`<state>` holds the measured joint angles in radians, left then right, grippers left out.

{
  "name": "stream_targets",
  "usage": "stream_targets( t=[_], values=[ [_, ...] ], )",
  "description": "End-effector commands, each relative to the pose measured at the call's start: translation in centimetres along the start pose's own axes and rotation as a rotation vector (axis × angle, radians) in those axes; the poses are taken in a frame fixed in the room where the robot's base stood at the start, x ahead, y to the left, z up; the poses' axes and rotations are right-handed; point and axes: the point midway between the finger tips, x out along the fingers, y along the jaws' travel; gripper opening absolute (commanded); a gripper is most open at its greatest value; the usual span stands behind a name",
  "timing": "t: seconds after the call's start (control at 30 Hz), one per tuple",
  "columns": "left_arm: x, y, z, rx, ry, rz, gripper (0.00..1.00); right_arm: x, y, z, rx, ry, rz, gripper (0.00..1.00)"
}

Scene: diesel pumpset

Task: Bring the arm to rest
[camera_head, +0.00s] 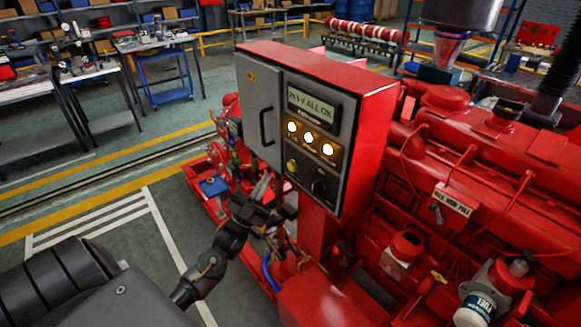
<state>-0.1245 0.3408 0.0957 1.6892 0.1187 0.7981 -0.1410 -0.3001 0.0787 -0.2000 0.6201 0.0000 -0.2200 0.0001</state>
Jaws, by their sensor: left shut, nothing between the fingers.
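My left arm comes in from the lower left, and its dark gripper (284,214) is in front of the lower part of the red control cabinet (365,120). The gripper is shut and empty; its fingertips are small and dark against the machinery, and I cannot tell if they touch anything. The cabinet has a grey door (258,110) with a black handle and a panel with a lit display (313,106) ending in "ALL OK". Three lamps (309,138) glow below it, above a yellowish button (292,166) and a black knob (319,187). My right gripper is out of view.
The red diesel engine (480,165) fills the right side, with a white-labelled filter (475,310) low down. Red pump parts and a blue hose (268,272) lie close to my left forearm. Open floor (100,225) with painted lines lies left; workbenches (150,42) stand behind.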

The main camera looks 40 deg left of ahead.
Motion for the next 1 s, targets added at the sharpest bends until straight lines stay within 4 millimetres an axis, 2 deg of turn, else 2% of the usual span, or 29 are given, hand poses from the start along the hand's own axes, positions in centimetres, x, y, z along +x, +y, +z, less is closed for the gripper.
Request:
stream_targets(
  t=[0.63, 0.73, 0.77, 0.87, 0.97, 1.0],
  values=[
    [0.0, 0.0, 0.0, -0.001, -0.001, 0.0, 0.0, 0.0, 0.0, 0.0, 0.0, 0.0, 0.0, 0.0],
    [0.0, 0.1, 0.6, -0.01, -0.029, 0.004, 0.0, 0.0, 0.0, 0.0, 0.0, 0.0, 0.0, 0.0],
    [-0.1, 0.2, 1.1, -0.015, -0.054, 0.009, 0.0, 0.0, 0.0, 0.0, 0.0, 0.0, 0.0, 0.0],
    [-1.8, 1.3, 4.9, -0.039, -0.209, 0.042, 0.0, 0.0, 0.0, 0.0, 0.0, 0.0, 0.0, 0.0],
    [-5.9, 3.7, 10.1, -0.077, -0.426, 0.093, 0.0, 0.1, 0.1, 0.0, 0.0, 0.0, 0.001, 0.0],
    [-8.2, 4.9, 12.1, -0.094, -0.521, 0.114, 0.0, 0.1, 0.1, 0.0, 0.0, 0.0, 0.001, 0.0]
  ],
)
